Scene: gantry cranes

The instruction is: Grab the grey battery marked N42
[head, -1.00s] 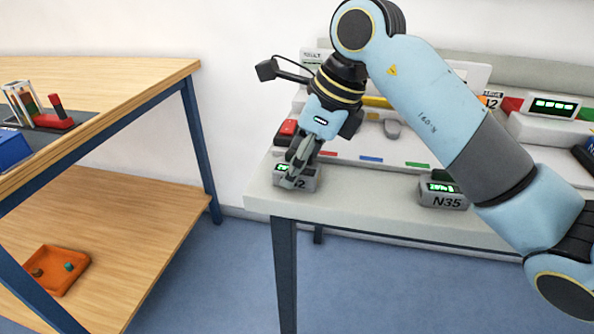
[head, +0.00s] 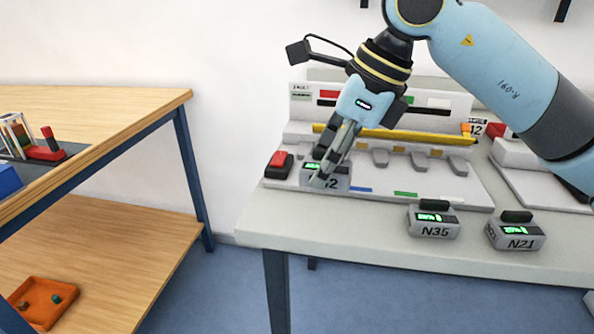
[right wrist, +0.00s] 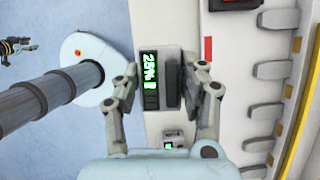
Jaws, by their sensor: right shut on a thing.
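The grey battery marked N42 (head: 340,181) has a green display, and only the "2" of its label shows past my fingers in the head view. My right gripper (head: 324,172) is shut on it and seems to hold it above the table in front of the charger panel. In the right wrist view the battery (right wrist: 172,82) sits between the fingers of my right gripper (right wrist: 166,84), its display reading about 25%. A small dark shape at the left edge of that view (right wrist: 18,46) looks like my left gripper; its jaws are too small to judge.
Grey batteries N35 (head: 434,222) and N21 (head: 516,233) stand near the table's (head: 350,235) front edge. A charger panel (head: 440,190) with several grey tabs and a red-and-black block (head: 279,165) are behind. A wooden bench (head: 110,105) stands left, with an orange tray (head: 42,302) below.

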